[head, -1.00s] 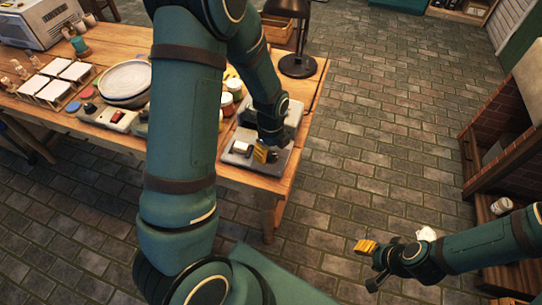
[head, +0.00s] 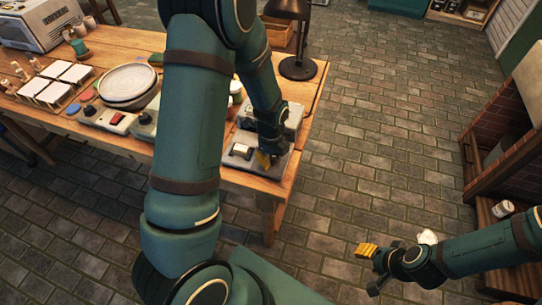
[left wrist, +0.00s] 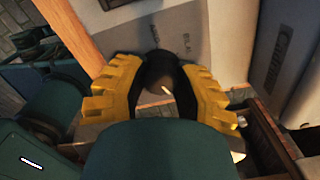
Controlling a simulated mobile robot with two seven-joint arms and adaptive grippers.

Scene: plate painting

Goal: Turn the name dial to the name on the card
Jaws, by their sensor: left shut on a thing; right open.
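My left gripper (head: 265,159) is over the right side of a grey device (head: 228,163) at the table's right end. In the left wrist view its yellow fingers (left wrist: 155,92) are shut on the name dial (left wrist: 160,82), a dark round knob with a pale pointer mark. Dark lettering, partly hidden and too blurred to read fully, is on the grey panel (left wrist: 195,25) beyond the dial. In the head view a small cream piece (head: 241,150) sits on the device left of my gripper. I cannot identify the name card. My right gripper (head: 369,267) is open and empty above the floor.
The wooden table (head: 160,165) also carries stacked plates (head: 130,82), white tiles (head: 75,74) and a control box with a red switch (head: 117,118). A dark lamp (head: 298,67) stands behind the device. My left arm hides part of the table.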

